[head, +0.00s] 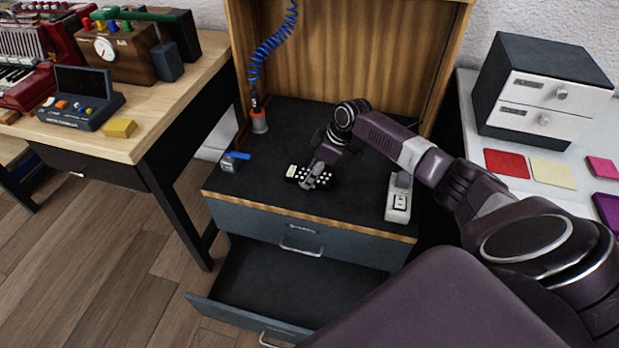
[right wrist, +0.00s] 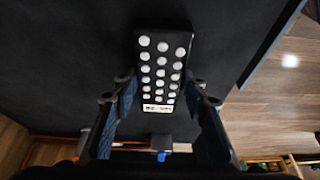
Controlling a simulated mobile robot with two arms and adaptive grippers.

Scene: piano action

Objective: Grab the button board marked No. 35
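A black button board (head: 296,173) with rows of white round buttons lies on the dark top of the cabinet (head: 262,187). In the right wrist view the board (right wrist: 162,66) has a pale label at its near end, too small to read. My right gripper (head: 318,177) is down over the board and hides part of it. In the right wrist view the fingers of my right gripper (right wrist: 161,90) are apart, one on each long side of the board's near end. I cannot tell whether they touch it. My left gripper is not in view.
A lower drawer (head: 275,285) stands open under the cabinet top. A white switch device (head: 397,200) stands right of the board, a small grey device with a blue lever (head: 232,162) on the left. A coiled blue hose (head: 270,46) hangs behind. The top between them is mostly clear.

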